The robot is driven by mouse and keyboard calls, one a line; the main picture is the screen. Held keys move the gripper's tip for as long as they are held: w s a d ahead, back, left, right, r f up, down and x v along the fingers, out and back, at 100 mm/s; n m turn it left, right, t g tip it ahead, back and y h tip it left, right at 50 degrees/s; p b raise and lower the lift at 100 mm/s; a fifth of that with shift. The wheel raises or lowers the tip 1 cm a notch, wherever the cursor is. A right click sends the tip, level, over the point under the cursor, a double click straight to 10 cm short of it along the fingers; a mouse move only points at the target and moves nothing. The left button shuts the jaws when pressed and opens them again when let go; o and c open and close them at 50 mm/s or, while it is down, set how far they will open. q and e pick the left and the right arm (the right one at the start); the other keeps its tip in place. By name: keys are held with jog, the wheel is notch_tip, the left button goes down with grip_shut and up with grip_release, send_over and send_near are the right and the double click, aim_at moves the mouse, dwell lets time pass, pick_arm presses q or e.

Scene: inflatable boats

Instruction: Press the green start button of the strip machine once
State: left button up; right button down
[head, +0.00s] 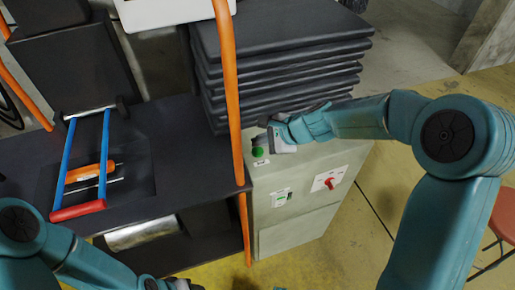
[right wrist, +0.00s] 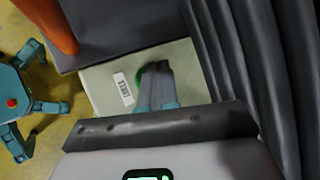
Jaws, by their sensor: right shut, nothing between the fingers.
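The strip machine (head: 300,225) is a pale grey-green cabinet in the middle of the head view. Its green start button (head: 258,152) sits on the top face, with a small white label in front of it. My right gripper (head: 270,128) is over the machine's top, close behind and right of the button. In the right wrist view its shut, empty fingers (right wrist: 157,72) cover much of the green button (right wrist: 138,80), whose left edge shows beside a white label (right wrist: 122,89). I cannot tell whether they touch. My left gripper (head: 180,284) is partly cut off at the bottom edge.
A stack of dark sheets (head: 280,60) stands right behind the button. An orange upright tube (head: 230,90) rises just left of it. A red rotary switch (head: 330,183) is on the machine's front. A blue-railed frame with a red bar (head: 78,211) lies on the dark bench.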

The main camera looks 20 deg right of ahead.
aim_at(261, 152)
jog(key=shift+r+p, duration=1.85)
jog(key=shift+r, duration=0.45)
jog(key=shift+f, duration=0.1)
